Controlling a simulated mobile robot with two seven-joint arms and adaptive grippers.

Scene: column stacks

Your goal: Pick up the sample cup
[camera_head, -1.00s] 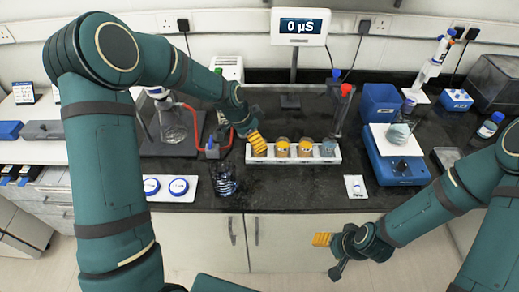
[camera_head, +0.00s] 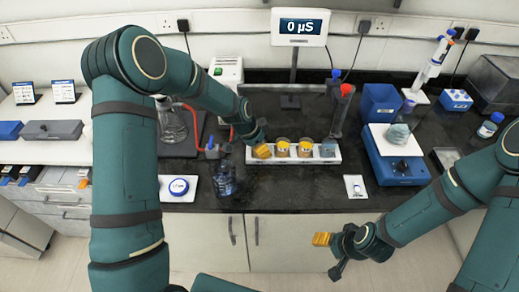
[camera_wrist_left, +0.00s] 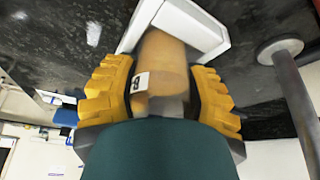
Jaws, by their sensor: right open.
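The white rack (camera_head: 300,160) on the black bench holds a row of sample cups: two with orange contents (camera_head: 282,147) (camera_head: 305,147) and a blue-grey one (camera_head: 328,149) at the right end. My left gripper (camera_head: 262,150) is at the rack's left end and hides what stands there. In the left wrist view, a labelled brownish-orange cup (camera_wrist_left: 163,72) is between the yellow fingers of my left gripper (camera_wrist_left: 162,95), with narrow gaps beside it; the gripper looks open around it. My right gripper (camera_head: 330,250) is open and empty in front of the bench.
A blue balance (camera_head: 395,165) stands right of the rack. A glass beaker (camera_head: 224,180) and a white plate with a blue-rimmed dish (camera_head: 180,187) are at the front left. The bench in front of the rack is clear.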

